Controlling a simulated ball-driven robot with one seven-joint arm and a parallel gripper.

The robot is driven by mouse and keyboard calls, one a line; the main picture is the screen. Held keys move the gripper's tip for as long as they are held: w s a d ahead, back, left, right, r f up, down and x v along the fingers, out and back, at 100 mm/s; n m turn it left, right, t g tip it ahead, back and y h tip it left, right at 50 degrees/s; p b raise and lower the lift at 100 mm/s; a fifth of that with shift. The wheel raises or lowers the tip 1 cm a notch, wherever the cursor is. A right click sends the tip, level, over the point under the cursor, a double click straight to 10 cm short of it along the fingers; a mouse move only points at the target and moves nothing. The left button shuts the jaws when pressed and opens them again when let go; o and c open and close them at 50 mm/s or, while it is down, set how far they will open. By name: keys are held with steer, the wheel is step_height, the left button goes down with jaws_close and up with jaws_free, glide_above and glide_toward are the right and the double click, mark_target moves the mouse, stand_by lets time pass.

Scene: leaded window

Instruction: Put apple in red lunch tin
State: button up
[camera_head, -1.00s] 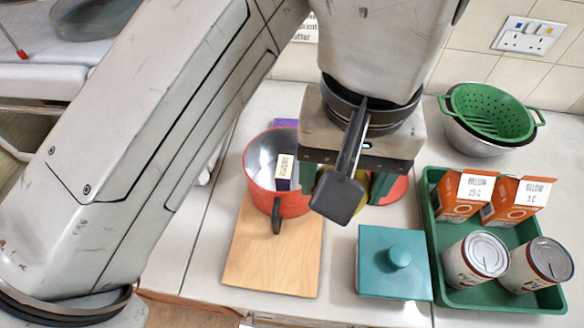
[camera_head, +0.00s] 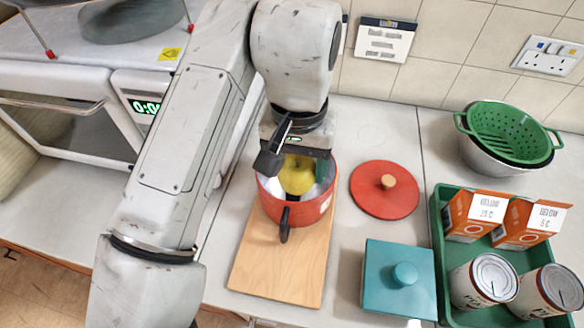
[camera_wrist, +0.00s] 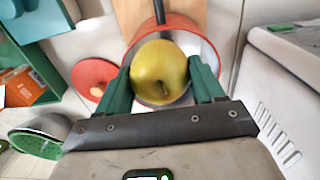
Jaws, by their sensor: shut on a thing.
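The yellow apple (camera_head: 297,176) is between the green fingers of my gripper (camera_wrist: 162,84), which is shut on it. The apple also shows large in the wrist view (camera_wrist: 159,70). The red lunch tin (camera_head: 306,213) is a round, open pot with a dark handle, standing on a wooden board. My gripper and the apple are over the tin's mouth, within its rim outline in both views. I cannot tell how far the apple is down inside. The tin's red lid (camera_head: 385,190), with a wooden knob, lies apart on the counter to the right.
The wooden board (camera_head: 277,262) lies under the tin. A teal lidded box (camera_head: 398,280) stands at the front right. A green tray (camera_head: 440,215) holds cartons and cans. A green colander (camera_head: 503,133) sits in a metal bowl at the back right. An oven (camera_head: 70,125) is at left.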

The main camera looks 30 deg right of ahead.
mark_target(294, 173)
steer(key=f, duration=0.1)
steer(key=w+f, duration=0.1)
steer(key=f, duration=0.1)
steer(key=shift+f+p, duration=0.2)
steer(key=shift+p, duration=0.2)
steer(key=shift+f, duration=0.45)
steer(key=shift+d+f, duration=0.1)
steer(key=shift+f, duration=0.1)
steer(key=o, duration=0.8)
step_height(294, 173, up, 12)
steer(key=shift+r+b, duration=0.25)
steer(key=shift+b, duration=0.05)
